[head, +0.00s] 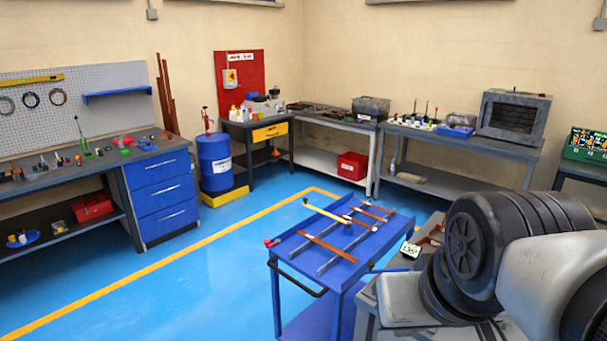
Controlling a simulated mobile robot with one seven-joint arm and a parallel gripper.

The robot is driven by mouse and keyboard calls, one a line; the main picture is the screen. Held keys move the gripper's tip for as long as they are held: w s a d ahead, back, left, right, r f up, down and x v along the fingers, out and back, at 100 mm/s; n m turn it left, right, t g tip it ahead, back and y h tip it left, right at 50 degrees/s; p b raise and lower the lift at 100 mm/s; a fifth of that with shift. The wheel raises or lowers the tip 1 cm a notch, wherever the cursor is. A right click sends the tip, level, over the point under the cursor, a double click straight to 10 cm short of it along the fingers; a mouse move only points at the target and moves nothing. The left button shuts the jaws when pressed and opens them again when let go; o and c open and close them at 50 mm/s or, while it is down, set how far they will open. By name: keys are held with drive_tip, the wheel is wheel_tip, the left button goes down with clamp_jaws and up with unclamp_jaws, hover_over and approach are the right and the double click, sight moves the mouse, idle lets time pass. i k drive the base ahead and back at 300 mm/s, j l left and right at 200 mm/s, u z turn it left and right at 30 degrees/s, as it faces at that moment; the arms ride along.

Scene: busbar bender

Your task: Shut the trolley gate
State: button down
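The blue trolley (352,271) stands on the blue floor right of centre. Copper-coloured bars (327,248) and grey rails lie across its top. A yellow bar (328,213) with a knob at its far-left end sits at the back of the top and slants over it. It may be the gate, but I cannot tell for sure, nor how far open it is. A small red part (272,242) shows at the trolley's left corner. My gripper is not in view. Large dark and grey rounded parts at the right, likely my arm, cover the area right of the trolley.
Workbenches with tools line the walls, including a left bench with blue drawers (162,198). A blue drum (214,161) stands on a yellow base in the back. A small sign reading 135° (410,250) is right of the trolley. The floor left of the trolley is clear.

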sight(349, 224)
drive_tip(key=i+j+z, duration=0.45)
drive_tip(key=j, duration=0.2)
drive_tip(key=i+j+z, duration=0.45)
drive_tip(key=j, duration=0.4)
drive_tip(key=i+j+z, duration=0.15)
drive_tip(key=j+z, duration=0.3)
drive_tip(key=j, duration=0.4)
drive_tip(key=i+j+z, duration=0.1)
drive_tip(key=j+z, duration=0.3)
drive_tip(key=j, duration=0.55)
drive_tip(key=k+j+z, duration=0.1)
drive_tip(key=j+z, duration=0.35)
drive_tip(key=j, duration=0.5)
drive_tip(key=k+j+z, duration=0.2)
drive_tip(key=j+z, duration=0.25)
drive_tip(key=j, duration=0.5)
